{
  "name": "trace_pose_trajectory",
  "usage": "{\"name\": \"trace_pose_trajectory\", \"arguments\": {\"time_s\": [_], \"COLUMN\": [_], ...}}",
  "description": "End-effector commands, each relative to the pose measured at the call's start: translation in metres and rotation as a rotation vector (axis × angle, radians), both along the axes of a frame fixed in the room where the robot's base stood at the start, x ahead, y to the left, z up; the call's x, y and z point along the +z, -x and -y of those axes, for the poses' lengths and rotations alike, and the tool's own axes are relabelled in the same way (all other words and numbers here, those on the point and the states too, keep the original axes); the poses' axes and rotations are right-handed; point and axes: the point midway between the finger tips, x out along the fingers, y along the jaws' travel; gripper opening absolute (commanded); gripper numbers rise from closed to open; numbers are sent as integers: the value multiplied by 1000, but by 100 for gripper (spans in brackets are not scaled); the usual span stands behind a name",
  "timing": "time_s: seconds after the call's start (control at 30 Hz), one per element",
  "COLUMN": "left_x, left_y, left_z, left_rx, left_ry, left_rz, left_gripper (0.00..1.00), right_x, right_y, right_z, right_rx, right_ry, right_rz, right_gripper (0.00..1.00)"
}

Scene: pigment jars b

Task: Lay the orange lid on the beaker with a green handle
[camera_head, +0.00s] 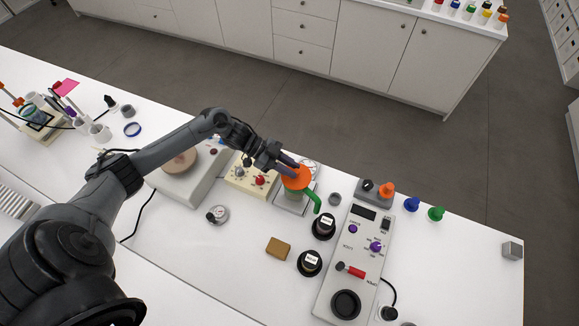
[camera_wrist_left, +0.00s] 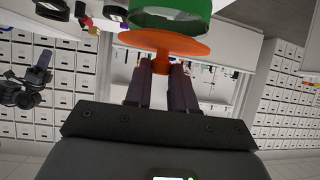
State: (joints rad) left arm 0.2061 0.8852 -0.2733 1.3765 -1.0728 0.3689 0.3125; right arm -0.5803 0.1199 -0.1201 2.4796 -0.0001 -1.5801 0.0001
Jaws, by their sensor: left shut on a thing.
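The orange lid (camera_head: 296,177) is a flat disc with a knob. My left gripper (camera_head: 289,167) is shut on the lid; in the left wrist view the gripper (camera_wrist_left: 161,70) has its fingers on either side of the knob of the lid (camera_wrist_left: 190,46). The beaker (camera_head: 293,194) stands under the lid on a small pale plate, its green handle (camera_head: 312,202) pointing to the lower right. The lid covers most of its mouth in the head view. A green curved part (camera_wrist_left: 170,20) shows just beyond the lid in the wrist view. I cannot tell whether lid and rim touch.
A beige box with a red knob (camera_head: 261,181) stands left of the beaker. Two black-lidded jars (camera_head: 323,226) (camera_head: 310,263) and a grey control unit (camera_head: 352,250) stand nearer and right. A tan block (camera_head: 278,247) lies in front. The bench (camera_head: 440,270) is clear at the right.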

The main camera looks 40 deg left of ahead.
Motion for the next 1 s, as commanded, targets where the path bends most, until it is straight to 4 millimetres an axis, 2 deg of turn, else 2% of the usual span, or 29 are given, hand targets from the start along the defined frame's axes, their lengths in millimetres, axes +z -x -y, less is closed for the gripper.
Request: {"name": "trace_pose_trajectory", "arguments": {"time_s": [0.87,0.9,1.0], "left_x": [-17,-15,-15], "left_y": [0,0,0], "left_z": [0,0,0], "left_rx": [0,0,0], "left_ry": [0,0,0], "left_rz": [0,0,0], "left_gripper": [0,30,46], "right_x": [-13,-12,-12], "right_y": [0,0,0], "right_z": [0,0,-1], "right_rx": [0,-1,-2], "right_ry": [0,-1,-3], "right_rz": [0,0,1], "right_gripper": [0,0,0]}}
